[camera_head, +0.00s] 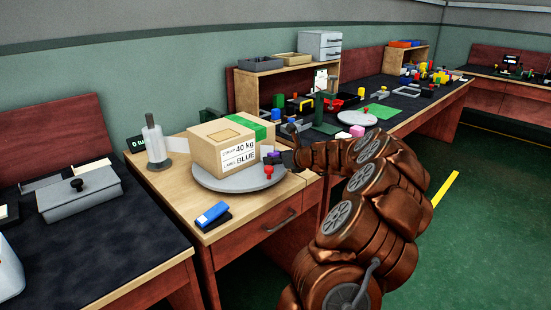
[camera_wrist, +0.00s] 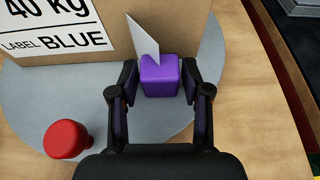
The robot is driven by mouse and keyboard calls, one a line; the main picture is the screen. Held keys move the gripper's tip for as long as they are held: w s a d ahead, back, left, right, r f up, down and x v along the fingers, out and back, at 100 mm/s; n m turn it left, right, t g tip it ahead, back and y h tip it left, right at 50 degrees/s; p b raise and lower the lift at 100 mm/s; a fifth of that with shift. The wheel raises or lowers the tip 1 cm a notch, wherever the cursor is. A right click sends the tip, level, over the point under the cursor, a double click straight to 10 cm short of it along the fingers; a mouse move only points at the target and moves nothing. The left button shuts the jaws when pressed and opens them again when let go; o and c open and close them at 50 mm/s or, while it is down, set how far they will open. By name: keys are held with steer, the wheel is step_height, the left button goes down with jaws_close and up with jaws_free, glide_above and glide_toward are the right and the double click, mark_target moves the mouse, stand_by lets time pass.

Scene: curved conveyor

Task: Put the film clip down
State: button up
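The film clip looks to be a small purple block (camera_wrist: 160,77) with a thin white sheet (camera_wrist: 143,40) standing up from it. In the wrist view my gripper (camera_wrist: 160,82) has one finger against each side of the block and is shut on it. The clip is over the grey round plate (camera_wrist: 40,95), close in front of the cardboard box (camera_wrist: 185,35); I cannot tell whether its underside touches the plate. In the head view the purple clip (camera_head: 273,155) shows small at my gripper (camera_head: 280,158), by the box's right front corner.
A red knob (camera_wrist: 66,140) stands at the plate's front, left of my gripper. The box, labelled 40 kg and BLUE, blocks the space behind. A blue stapler-like object (camera_head: 212,214) and a white dispenser (camera_head: 154,142) are on the wooden table (camera_head: 180,190). Bare wood lies right of the plate.

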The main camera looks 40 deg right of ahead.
steer(key=shift+o, duration=0.7)
steer(key=shift+s+r, duration=0.2)
steer(key=shift+r, duration=0.05)
steer(key=p+v, duration=0.1)
steer(key=v, duration=1)
steer(key=shift+s+p, duration=0.25)
steer(key=shift+p, duration=0.15)
steer(key=shift+r, duration=0.1)
